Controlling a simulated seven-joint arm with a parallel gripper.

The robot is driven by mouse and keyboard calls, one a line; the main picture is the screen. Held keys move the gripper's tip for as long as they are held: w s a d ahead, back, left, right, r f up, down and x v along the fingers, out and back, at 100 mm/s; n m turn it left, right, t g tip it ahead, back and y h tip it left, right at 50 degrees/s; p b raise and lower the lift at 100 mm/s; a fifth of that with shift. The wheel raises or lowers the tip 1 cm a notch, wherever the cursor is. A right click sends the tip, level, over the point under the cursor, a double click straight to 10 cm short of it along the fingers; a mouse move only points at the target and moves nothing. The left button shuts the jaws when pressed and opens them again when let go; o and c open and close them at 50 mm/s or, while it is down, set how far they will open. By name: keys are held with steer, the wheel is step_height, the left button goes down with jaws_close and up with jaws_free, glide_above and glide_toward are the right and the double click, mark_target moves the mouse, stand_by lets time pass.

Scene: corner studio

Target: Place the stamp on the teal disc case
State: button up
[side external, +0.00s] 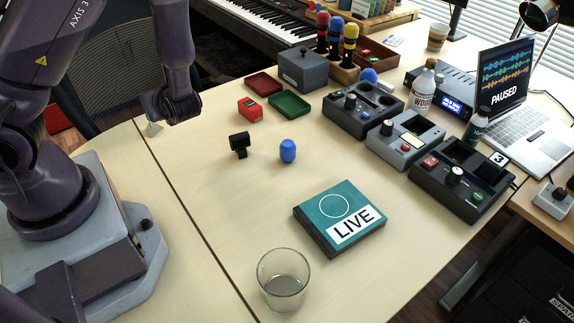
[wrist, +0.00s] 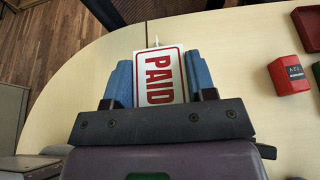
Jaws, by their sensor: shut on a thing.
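The stamp (wrist: 159,76) shows in the wrist view as a white block with a red-framed "PAID" face. It sits between the two blue finger pads of my gripper (wrist: 160,88), which is shut on it. In the side external view my gripper (side external: 157,119) is at the left, over the table's left part, with a small pale bit of the stamp (side external: 154,129) showing below it. The teal disc case (side external: 312,211) lies flat at the table's front middle, with a white circle outline and a "LIVE" label. It is well to the right of my gripper and nothing is on it.
A clear glass (side external: 284,283) stands just in front of the case. A black knobbed object (side external: 239,145) and a blue one (side external: 288,151) stand behind it. A red box (side external: 250,109) and trays lie further back. Grey consoles (side external: 462,180) line the right. Bare table lies between gripper and case.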

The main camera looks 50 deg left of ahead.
steer(key=w+d+r+m+t+h, duration=0.1)
steer(key=w+d+m+t+h, duration=0.2)
steer(key=d, duration=0.8)
steer(key=w+d+m+t+h, duration=0.1)
steer(key=d+m+t+h, duration=0.1)
steer(key=d+m+t, duration=0.6)
steer(key=w+d+r+m+t+h, duration=0.1)
steer(key=w+d+m+t+h, duration=0.15)
steer(key=d, duration=1.05)
steer(key=h, duration=0.1)
glide_above(340, 213)
steer(key=shift+g, duration=0.45)
steer(key=f, duration=0.8)
steer(key=shift+s+a+f, duration=0.2)
steer(key=shift+s+f, duration=0.05)
steer(key=shift+s, duration=0.15)
steer(key=shift+w+d+f, duration=0.1)
steer(key=shift+w+f, duration=0.1)
steer(key=shift+w+d+f, duration=0.1)
steer(key=shift+w+f, duration=0.05)
steer(key=shift+f, duration=0.8)
steer(key=shift+w+f, duration=0.1)
steer(key=shift+f, duration=0.8)
